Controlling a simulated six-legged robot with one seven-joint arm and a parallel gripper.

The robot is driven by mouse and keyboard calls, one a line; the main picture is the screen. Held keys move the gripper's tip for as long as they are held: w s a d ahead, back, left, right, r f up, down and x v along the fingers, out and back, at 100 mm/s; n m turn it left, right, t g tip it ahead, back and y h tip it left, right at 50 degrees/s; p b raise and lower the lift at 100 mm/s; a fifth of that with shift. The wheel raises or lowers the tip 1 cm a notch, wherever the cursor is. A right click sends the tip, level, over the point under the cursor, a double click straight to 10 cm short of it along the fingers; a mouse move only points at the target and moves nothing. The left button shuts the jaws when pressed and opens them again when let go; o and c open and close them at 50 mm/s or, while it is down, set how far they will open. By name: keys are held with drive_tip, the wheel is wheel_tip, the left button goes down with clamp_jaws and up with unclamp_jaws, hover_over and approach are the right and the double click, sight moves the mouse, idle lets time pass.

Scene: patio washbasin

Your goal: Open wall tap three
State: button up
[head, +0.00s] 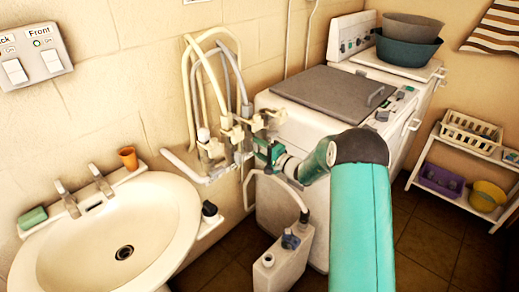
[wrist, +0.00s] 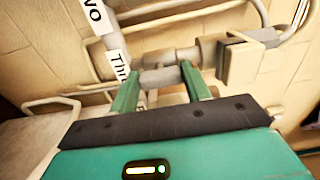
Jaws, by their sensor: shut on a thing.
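My gripper (head: 264,148) is at the wall taps, at the end of my teal arm. In the wrist view my gripper (wrist: 160,78) has its two green fingers on either side of the grey lever of wall tap three (wrist: 158,79), shut on it. A white label (wrist: 118,66) beside it reads "Thr", the rest hidden by a finger. Another label (wrist: 96,16), ending in "wo", is at the upper left. The grey tap body (wrist: 170,55) runs just beyond the fingertips. In the head view my gripper partly hides the tap.
Cream and grey hoses (head: 191,90) loop above the taps. A washbasin (head: 120,235) with an orange cup (head: 128,158) is at the left. A washing machine (head: 285,118) stands close behind my arm. A white container (head: 282,265) is below the gripper.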

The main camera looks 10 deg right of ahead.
drive_tip(key=shift+o, duration=0.2)
drive_tip(key=o, duration=1)
drive_tip(key=shift+c, duration=0.2)
drive_tip(key=v, duration=1.3)
drive_tip(key=shift+s+d, duration=0.25)
drive_tip(key=shift+s, duration=0.1)
